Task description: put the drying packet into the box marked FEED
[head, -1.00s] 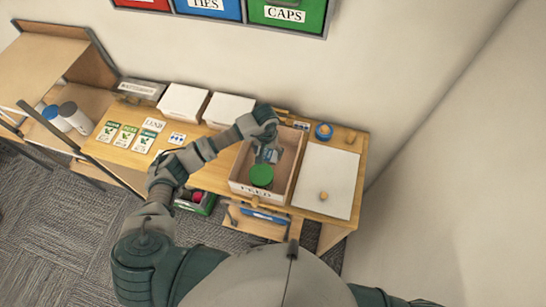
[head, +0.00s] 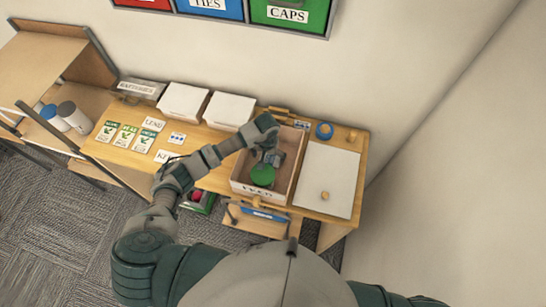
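The open wooden box marked FEED (head: 236,187) stands on the bench in the head view, its label on the front wall. A round green thing (head: 263,176) lies inside it. My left gripper (head: 270,158) points down into the box, just behind the green thing. Its fingers are small and partly hidden, so I cannot tell whether they hold anything. I cannot make out the drying packet for certain; a small white piece with blue marks (head: 177,138) lies on the bench left of the box. My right gripper is not in view.
Two white-lidded boxes (head: 183,102) (head: 230,110) stand at the back. Seed-like packets (head: 125,136) and label cards (head: 153,124) lie to the left. A white board (head: 327,180) with a small knob-like object (head: 325,195) and a blue ring-shaped item (head: 324,130) are on the right.

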